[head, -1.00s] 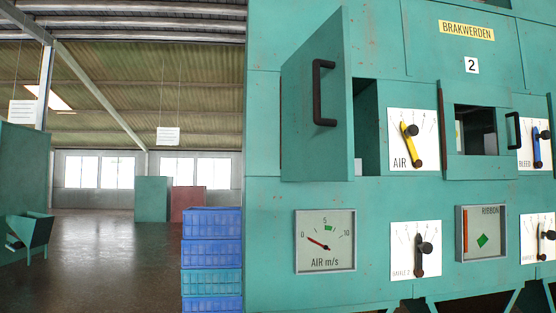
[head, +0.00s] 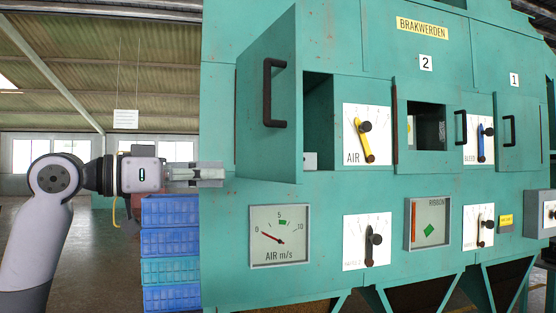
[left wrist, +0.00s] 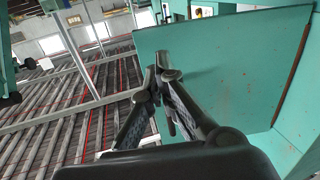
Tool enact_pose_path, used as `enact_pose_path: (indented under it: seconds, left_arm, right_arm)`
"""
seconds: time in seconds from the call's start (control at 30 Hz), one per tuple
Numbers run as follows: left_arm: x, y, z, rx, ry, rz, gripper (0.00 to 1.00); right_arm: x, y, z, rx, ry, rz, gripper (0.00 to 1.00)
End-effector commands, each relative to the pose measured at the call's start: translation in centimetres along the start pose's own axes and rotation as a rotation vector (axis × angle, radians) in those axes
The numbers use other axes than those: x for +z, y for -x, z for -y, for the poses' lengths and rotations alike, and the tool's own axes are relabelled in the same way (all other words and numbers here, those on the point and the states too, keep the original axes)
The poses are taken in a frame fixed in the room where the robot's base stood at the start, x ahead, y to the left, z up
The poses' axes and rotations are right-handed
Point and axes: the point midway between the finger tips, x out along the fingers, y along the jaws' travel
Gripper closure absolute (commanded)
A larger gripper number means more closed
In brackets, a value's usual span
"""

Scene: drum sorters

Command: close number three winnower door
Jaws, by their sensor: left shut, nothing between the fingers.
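The leftmost winnower door (head: 268,100) is a green panel standing open, swung out toward the left from a dark square opening (head: 318,112). It carries a black bar handle (head: 268,92). I see no number 3 label. In the left wrist view a broad green panel (left wrist: 225,65), apparently this door, fills the right side behind the fingers. My left gripper (head: 218,174) is shut and empty, just left of the door's lower edge in the head view. Its fingertips also show in the left wrist view (left wrist: 160,76); whether they touch the panel is unclear. My right gripper is out of view.
Right of the open door are a yellow AIR lever (head: 364,142), another opening (head: 426,126) under label 2 (head: 425,63), and a door under label 1 (head: 514,79). An air gauge (head: 280,235) sits below. Blue crates (head: 171,243) are stacked at left.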

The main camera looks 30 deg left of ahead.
Motion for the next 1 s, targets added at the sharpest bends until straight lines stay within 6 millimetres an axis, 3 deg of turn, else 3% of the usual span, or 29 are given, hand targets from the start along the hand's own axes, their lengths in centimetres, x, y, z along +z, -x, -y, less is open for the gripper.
enact_pose_path:
  seconds: [0.1, 0.23, 0.7, 1.0]
  left_arm:
    - [-1.2, 1.9, -2.6, 0.023, -0.053, 0.003, 1.00]
    - [-1.5, 1.4, -3.2, 0.032, -0.062, 0.006, 1.00]
    - [-1.7, -8.0, -3.5, 0.034, -0.059, 0.004, 1.00]
    - [-1.4, -11.4, -3.5, 0.031, -0.059, 0.003, 1.00]
  right_arm:
    - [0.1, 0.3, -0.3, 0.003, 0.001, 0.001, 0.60]
    - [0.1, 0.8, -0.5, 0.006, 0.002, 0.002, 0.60]
    - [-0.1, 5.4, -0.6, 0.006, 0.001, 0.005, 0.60]
    - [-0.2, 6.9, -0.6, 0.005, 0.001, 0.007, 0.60]
